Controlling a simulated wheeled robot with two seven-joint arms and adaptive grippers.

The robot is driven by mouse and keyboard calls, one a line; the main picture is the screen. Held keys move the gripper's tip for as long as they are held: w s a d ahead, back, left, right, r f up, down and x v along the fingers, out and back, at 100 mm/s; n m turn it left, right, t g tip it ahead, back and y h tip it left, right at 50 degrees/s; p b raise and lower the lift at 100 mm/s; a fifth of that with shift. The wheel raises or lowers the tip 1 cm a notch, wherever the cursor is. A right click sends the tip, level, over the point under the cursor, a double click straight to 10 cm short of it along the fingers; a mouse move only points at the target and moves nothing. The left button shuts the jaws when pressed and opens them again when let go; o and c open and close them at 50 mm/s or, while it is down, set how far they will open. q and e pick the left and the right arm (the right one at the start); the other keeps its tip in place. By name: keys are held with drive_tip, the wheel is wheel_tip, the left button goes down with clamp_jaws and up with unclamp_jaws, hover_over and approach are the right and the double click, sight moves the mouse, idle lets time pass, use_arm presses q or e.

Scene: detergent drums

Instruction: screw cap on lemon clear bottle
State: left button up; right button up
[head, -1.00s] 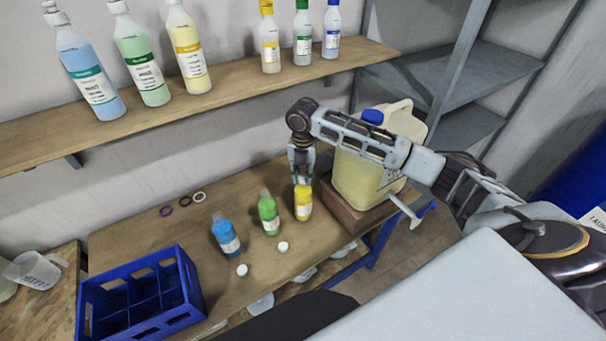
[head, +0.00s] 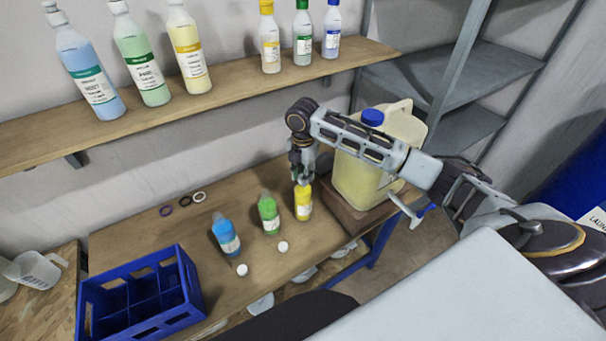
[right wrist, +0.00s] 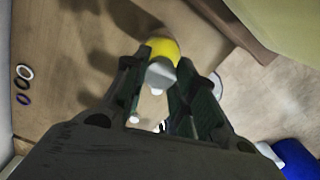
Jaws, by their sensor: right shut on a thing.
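The lemon bottle, small and yellow with a white label (head: 303,203), stands upright on the wooden table, at the right end of a row of three. My right gripper (head: 302,179) is directly over its top, pointing down. In the right wrist view the fingers are shut on a small whitish cap (right wrist: 161,74), with the yellow bottle (right wrist: 163,48) just beyond it. The cap appears at the bottle's mouth, but I cannot tell if it is seated or threaded. The fingers hide the bottle's neck in the head view. My left gripper is not in view.
A green bottle (head: 269,214) and a blue bottle (head: 226,236) stand left of the lemon one. Two loose white caps (head: 242,270) (head: 282,247) lie in front. A large jerrycan (head: 356,181) stands close right. A blue crate (head: 128,271) is front left; rings (head: 185,201) lie behind.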

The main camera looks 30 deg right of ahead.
drive_tip(key=shift+s+f+m, duration=0.1)
drive_tip(key=shift+f+m, duration=0.1)
drive_tip(key=shift+m, duration=0.1)
drive_tip(key=shift+m, duration=2.4)
drive_tip(key=shift+m, duration=0.4)
drive_tip(key=shift+m, duration=2.5)
drive_tip(key=o, duration=1.5)
drive_tip(key=shift+r, duration=0.1)
drive_tip(key=shift+o, duration=0.2)
drive_tip(key=shift+r, duration=0.15)
drive_tip(key=shift+r, duration=3.85)
